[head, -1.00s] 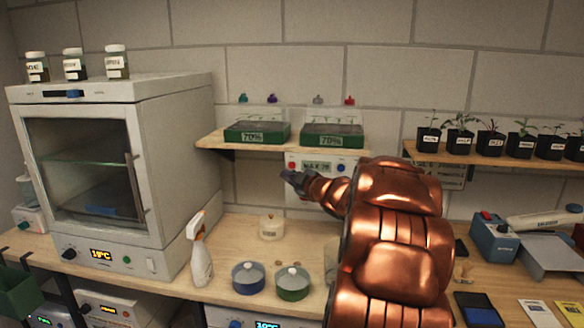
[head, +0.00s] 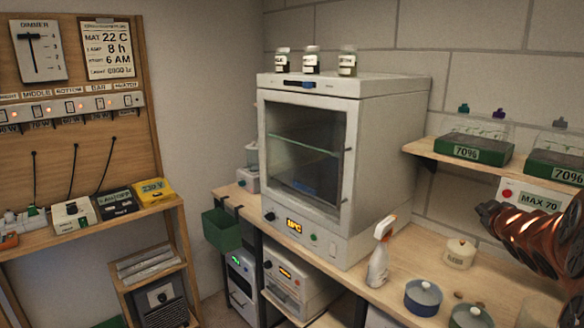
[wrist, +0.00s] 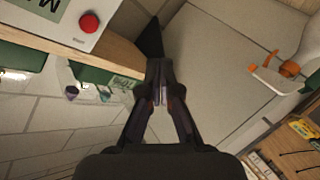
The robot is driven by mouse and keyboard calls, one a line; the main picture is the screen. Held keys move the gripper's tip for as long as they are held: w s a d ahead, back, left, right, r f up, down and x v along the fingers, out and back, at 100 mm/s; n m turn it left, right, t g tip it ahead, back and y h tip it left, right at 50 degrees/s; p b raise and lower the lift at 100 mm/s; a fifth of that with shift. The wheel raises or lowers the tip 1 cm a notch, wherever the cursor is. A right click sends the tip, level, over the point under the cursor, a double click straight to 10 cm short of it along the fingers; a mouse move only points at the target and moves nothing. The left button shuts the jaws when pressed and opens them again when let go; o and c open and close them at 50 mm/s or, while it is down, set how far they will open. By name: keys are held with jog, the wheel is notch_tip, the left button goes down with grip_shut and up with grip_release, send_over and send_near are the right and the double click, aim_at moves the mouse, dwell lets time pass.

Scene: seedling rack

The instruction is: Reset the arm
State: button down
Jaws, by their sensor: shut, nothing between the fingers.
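My gripper (wrist: 160,92) points away from the camera in the wrist view, its two dark fingers together and nothing between them. In the head view the gripper (head: 486,212) shows as a dark tip at the right edge, on my copper-coloured arm. It is in the air over the bench, just left of the white box marked MAX 70 (head: 535,195) and under the shelf. Most of my arm is cut off by the right edge of the head view.
A white incubator (head: 345,110) stands on the bench (head: 400,262). A shelf (head: 425,150) holds green trays (head: 474,150). A switch panel (head: 70,107) is at left.

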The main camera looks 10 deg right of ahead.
jog(key=s+a+f+m+g+y, duration=0.1)
jog(key=s+a+f+m+g, duration=0.2)
jog(key=s+a, duration=0.4)
jog(key=s+a+f+g, duration=0.3)
jog(key=s+a+f, duration=0.15)
jog(key=a, duration=0.35)
jog(key=s+a+f+m+g+y, duration=0.1)
jog(key=s+a+f+m+g, duration=0.2)
jog(key=s+a, duration=0.4)
jog(key=s+a+f+g+y, duration=0.1)
jog(key=s+a+f+g, duration=0.1)
jog(key=s+a, duration=0.6)
jog(key=s+a+f+n+g+y, duration=0.1)
jog(key=s+a+f+g+y, duration=0.1)
jog(key=s+a, duration=0.6)
jog(key=s+f+g, duration=0.1)
jog(key=s+g, duration=0.1)
jog(key=s, duration=0.1)
jog(key=shift+s+f+n+g+y, duration=0.15)
jog(key=shift+n+g+y, duration=0.15)
jog(key=shift+d, duration=0.1)
